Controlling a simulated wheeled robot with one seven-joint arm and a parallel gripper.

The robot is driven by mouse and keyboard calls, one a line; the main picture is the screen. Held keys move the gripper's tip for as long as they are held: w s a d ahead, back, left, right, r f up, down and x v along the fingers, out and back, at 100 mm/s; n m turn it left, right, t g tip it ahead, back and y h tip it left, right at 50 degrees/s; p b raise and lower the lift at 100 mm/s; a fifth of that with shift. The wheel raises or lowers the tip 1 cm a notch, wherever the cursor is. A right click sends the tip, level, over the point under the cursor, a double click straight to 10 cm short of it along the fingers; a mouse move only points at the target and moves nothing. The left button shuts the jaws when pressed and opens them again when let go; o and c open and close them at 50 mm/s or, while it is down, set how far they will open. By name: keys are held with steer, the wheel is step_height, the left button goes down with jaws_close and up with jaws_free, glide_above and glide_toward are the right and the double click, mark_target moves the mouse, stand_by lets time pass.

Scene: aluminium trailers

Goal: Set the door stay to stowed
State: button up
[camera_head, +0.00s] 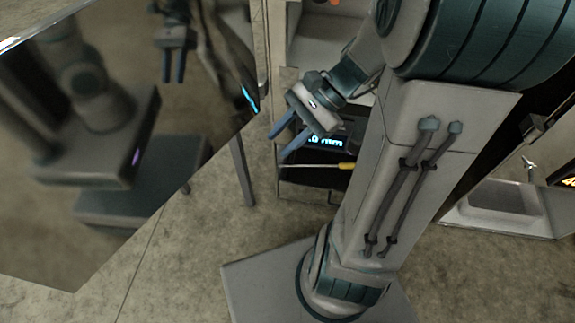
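I cannot make out the door stay with certainty in this view. A large shiny panel (110,225), perhaps the open door, fills the left side and mirrors my arm and base. My gripper (278,148) is near the middle top, pointing down and left. Its two blue fingers stand apart with nothing visible between them. It is to the right of the panel, apart from it in the picture. A thin rod with a yellow end (346,166) shows just below and right of the fingers; I cannot tell whether it is the stay or a tool.
A dark unit with a lit blue display (325,142) is behind my gripper. A thin dark post (243,172) stands beside the panel's edge. A pale metal tray-like structure (500,200) is at the right. The concrete floor (185,270) is clear at the lower left.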

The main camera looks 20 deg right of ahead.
steer(key=shift+s+a+f+n+g+h+b, duration=0.15)
steer(key=shift+s+f+n+h+b, duration=0.3)
steer(key=shift+f, duration=0.45)
steer(key=shift+s+d+f+n+g+h+b, duration=0.15)
steer(key=shift+f+n+h+b, duration=0.2)
steer(key=shift+f+b, duration=0.45)
steer(key=shift+s+a+f+n+g+h+b, duration=0.1)
steer(key=shift+s+f+n+h+b, duration=0.3)
steer(key=shift+f, duration=0.55)
steer(key=shift+w, duration=0.1)
